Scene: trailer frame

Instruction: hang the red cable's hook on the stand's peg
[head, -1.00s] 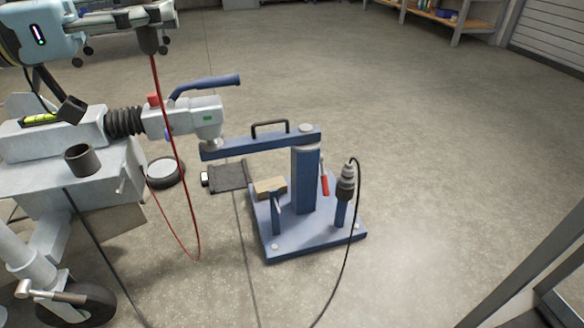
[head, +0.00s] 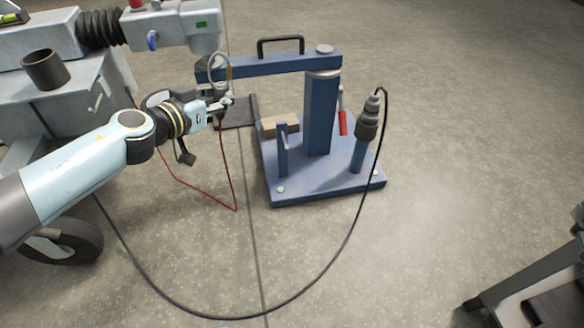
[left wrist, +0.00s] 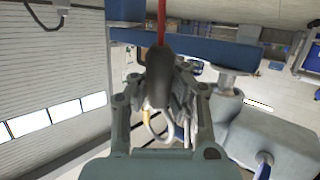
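My left gripper (head: 222,103) is shut on the dark body of the red cable's hook (left wrist: 158,85). The hook's pale loop (head: 217,68) points up in the head view, in front of the left end of the stand's beam; I cannot tell whether they touch. The red cable (head: 222,150) hangs from the gripper to the floor and bends left. The blue stand (head: 318,115) has a base plate, a thick post and a beam. A short post with a small peg (head: 284,140) stands on the base, right of the gripper. My right gripper is not in view.
The grey trailer coupling (head: 170,28) sits above the beam's left end. A black cable (head: 340,255) loops over the floor to a plug (head: 369,118) on another short post. A wooden block (head: 279,125) and red-handled tool (head: 343,123) are near the main post.

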